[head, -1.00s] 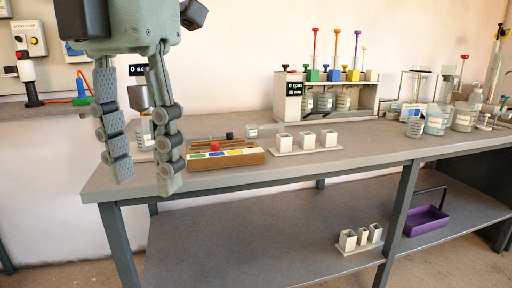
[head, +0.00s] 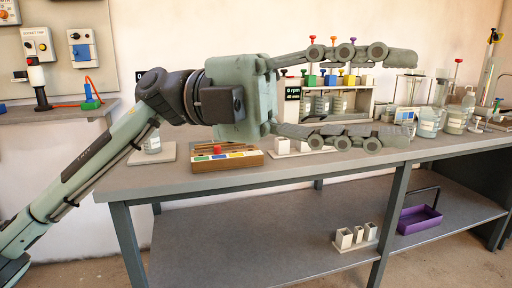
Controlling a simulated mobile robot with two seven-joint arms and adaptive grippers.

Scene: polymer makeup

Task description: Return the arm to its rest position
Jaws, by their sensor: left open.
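My left gripper (head: 402,97) is open and empty in the head view. Its arm (head: 95,160) rises from the lower left, and its two fingers point right, spread well apart one above the other. The gripper shows in front of the workbench (head: 230,187) and hides part of the white cups and the dispenser rack behind it. Nothing is between the fingers except the background. My right gripper is not in view.
A wooden tray (head: 254,160) with coloured labels sits on the bench, below the gripper's palm. The dispenser rack (head: 292,108) and glassware (head: 428,124) stand behind. A purple tray (head: 419,220) and white cups (head: 346,238) sit on the lower shelf.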

